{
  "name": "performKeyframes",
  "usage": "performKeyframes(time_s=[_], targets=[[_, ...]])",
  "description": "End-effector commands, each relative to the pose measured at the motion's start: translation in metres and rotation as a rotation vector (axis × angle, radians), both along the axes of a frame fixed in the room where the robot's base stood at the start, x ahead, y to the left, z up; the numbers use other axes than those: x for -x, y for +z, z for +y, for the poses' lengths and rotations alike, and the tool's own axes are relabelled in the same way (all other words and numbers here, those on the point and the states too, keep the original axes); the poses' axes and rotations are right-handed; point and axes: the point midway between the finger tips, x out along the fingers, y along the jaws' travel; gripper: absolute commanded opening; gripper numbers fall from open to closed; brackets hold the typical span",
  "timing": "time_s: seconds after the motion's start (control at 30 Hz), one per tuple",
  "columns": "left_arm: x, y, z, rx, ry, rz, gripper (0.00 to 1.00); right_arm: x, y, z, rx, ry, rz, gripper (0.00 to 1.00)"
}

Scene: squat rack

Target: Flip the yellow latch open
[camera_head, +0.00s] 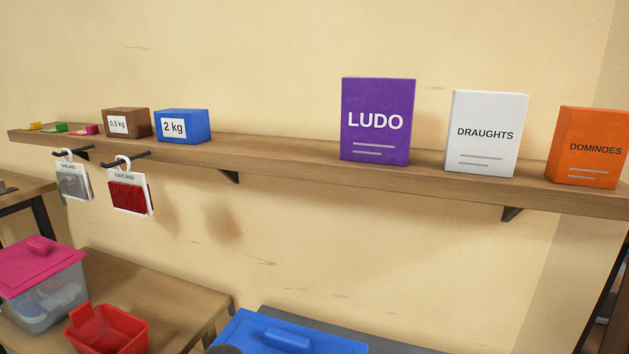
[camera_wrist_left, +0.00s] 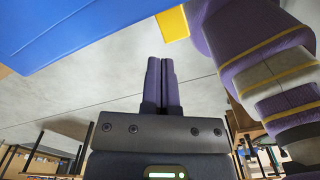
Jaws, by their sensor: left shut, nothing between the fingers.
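A yellow piece (camera_wrist_left: 172,24), which looks like the latch, shows at the top of the left wrist view beside the edge of a large blue surface (camera_wrist_left: 70,30). Its right side is partly hidden by a purple arm part. My left gripper (camera_wrist_left: 161,60) is shut and empty, with its fingertips just below the yellow piece in that view. I see a gap in the picture and cannot tell the distance in depth. The head view shows a blue lidded box (camera_head: 240,335) at the bottom edge, cut off, with no latch visible. My right gripper is in neither view.
A wooden shelf (camera_head: 270,159) carries game boxes and weights along the wall. Garland packs (camera_head: 130,195) hang below it. A pink-lidded clear box (camera_head: 42,300) and a red bin (camera_head: 115,330) stand on a lower table at left. Grey floor (camera_wrist_left: 90,90) shows beneath the left gripper.

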Motion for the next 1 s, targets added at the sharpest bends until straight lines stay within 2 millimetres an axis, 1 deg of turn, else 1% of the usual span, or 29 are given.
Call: performKeyframes(time_s=[0.2, 0.43, 1.0], targets=[[0.000, -0.005, 0.000, 0.000, 0.000, 0.000, 0.00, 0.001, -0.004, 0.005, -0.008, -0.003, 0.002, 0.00], [0.000, -0.010, 0.000, 0.000, 0.000, 0.000, 0.00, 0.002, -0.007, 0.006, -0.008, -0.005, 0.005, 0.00], [0.000, -0.021, 0.000, 0.001, 0.000, 0.001, 0.00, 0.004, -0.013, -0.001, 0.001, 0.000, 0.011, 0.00]])
